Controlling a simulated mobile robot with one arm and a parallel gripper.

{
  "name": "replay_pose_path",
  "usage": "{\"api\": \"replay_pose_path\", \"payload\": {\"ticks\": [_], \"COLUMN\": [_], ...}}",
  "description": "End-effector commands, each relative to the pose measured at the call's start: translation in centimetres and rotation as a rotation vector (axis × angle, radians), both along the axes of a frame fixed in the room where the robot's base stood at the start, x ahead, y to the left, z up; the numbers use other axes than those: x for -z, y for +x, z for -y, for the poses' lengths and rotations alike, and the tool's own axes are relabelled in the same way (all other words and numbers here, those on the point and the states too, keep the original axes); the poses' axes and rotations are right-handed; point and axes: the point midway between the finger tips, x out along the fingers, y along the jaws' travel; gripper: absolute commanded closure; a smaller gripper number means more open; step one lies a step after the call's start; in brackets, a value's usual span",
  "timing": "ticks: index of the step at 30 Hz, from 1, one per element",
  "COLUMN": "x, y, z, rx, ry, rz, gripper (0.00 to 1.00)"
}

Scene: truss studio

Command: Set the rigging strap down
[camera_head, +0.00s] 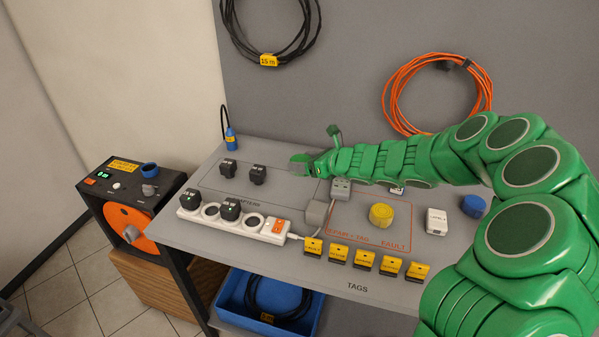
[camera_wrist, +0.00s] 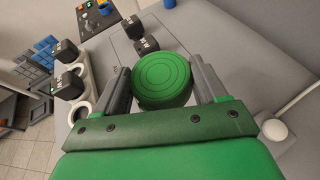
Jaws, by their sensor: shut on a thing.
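The rigging strap looks like a round green coil (camera_wrist: 162,80) with ring lines on its top. In the wrist view it sits between the two grey fingers of my gripper (camera_wrist: 161,84), which is shut on it. In the head view my gripper (camera_head: 303,161) is over the grey bench (camera_head: 270,152), near the right side of the outlined adapters area. The strap is hard to tell from my green arm there. I cannot tell whether its underside touches the bench.
Two black adapters (camera_head: 258,174) stand left of my gripper. A white power strip (camera_head: 232,219), a yellow coil (camera_head: 381,215), a white box (camera_head: 436,222), a blue coil (camera_head: 473,206) and several yellow tags (camera_head: 364,258) occupy the bench. An orange cable (camera_head: 399,92) hangs behind.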

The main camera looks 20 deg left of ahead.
Motion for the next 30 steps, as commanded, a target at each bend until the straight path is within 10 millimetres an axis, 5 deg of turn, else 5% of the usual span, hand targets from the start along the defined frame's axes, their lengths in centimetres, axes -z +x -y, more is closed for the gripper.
{"api": "replay_pose_path", "payload": {"ticks": [12,30], "x": [2.6,6.9], "y": [3.9,7.0], "z": [-2.1,-3.7], "rx": [0.000,0.000], "ry": [-0.001,-0.001], "rz": [0.003,0.002], "gripper": [0.63,0.63]}}
